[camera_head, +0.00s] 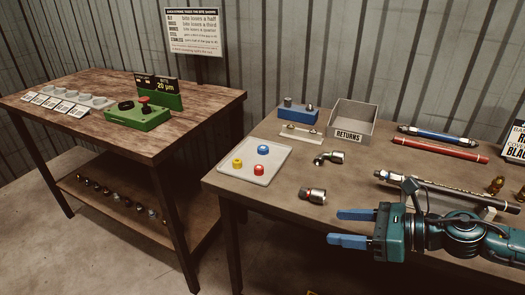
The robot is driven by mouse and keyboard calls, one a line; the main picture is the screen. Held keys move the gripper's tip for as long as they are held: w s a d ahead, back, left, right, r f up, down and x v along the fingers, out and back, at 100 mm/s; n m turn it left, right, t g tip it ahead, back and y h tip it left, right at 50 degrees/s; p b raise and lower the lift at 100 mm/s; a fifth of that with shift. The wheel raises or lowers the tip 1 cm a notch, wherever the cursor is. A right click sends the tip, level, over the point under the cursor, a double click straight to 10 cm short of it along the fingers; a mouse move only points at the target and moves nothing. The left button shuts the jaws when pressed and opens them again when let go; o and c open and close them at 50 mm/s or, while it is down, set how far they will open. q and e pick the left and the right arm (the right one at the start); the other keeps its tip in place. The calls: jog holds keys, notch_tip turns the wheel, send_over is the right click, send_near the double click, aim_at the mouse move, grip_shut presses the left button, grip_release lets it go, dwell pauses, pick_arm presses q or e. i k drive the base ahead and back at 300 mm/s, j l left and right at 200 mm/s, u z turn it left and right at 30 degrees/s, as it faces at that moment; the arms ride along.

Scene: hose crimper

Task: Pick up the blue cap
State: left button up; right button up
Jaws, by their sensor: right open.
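The blue cap (263,150) sits on a pale square tray (274,172) on the near left part of the right-hand table. A yellow cap (237,163) and a red cap (261,170) lie on the same tray, nearer to me. My right gripper (340,228) comes in from the right at the table's front edge. Its two blue fingers point left and are apart, with nothing between them. It is to the right of and nearer than the tray, well apart from the blue cap. My left gripper is not in view.
A fitting with a red band (312,195) lies between tray and gripper, and an elbow fitting (329,157) behind it. A blue block (298,113) and RETURNS bin (353,120) stand behind. Hoses (438,148) lie right. The left table (190,108) holds a green device (138,116).

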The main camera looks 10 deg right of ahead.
aim_at(262, 150)
jog(key=i, duration=0.95)
